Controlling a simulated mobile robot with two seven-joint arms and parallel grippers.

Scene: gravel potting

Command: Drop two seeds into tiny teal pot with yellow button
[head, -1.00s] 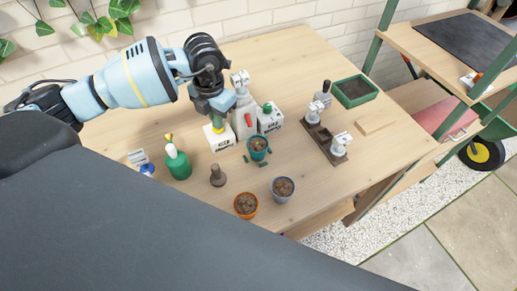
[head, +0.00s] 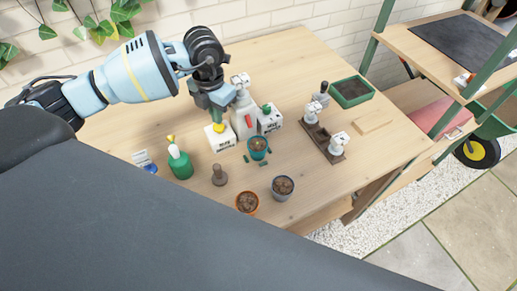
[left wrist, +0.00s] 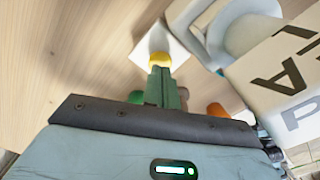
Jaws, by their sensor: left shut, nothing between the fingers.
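The tiny teal pot (head: 258,146) stands upright mid-table with dark soil in it. Left of it stands a white box dispenser (head: 222,144) with a yellow button (head: 218,128) on top. My left gripper (head: 217,119) is shut and empty, pointing down right over the yellow button. In the left wrist view the shut fingertips (left wrist: 162,75) overlap the edge of the yellow button (left wrist: 160,59); I cannot tell whether they touch it. No seeds can be made out. My right gripper is not in view.
A green spray bottle (head: 180,163), brown tamper (head: 219,175), orange pot (head: 247,202) and grey pot (head: 283,188) stand nearer. The table's right side holds a green tray (head: 351,92).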

